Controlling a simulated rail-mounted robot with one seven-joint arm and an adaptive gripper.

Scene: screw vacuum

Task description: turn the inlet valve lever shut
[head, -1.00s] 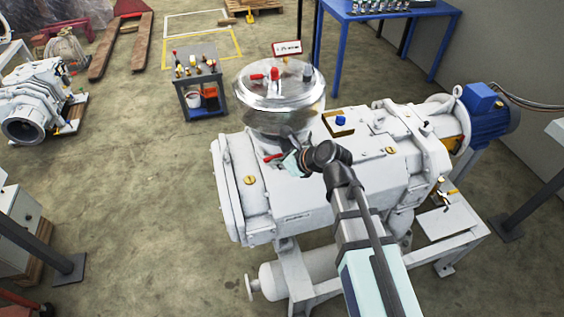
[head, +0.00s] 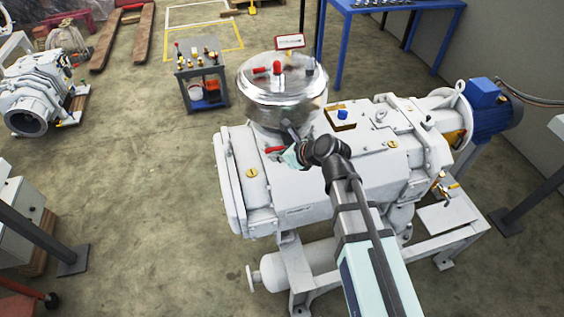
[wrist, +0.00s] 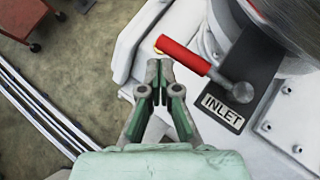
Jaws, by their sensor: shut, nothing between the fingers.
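The inlet valve lever has a red handle (wrist: 183,54) and a metal pivot (wrist: 238,90) beside a plate labelled INLET (wrist: 222,110). In the wrist view the handle runs from its free end at upper left down to the pivot at lower right. My gripper (wrist: 161,70) is shut and empty. Its fingertips are close to the handle's free end, just below it in the picture; I cannot tell whether they touch.
The shiny metal vessel (head: 283,88) rises right behind the lever. The white pump body (head: 300,180) lies below my arm. A small tool cart (head: 203,75) stands behind at left, a blue table (head: 400,15) behind at right. Floor is open at left.

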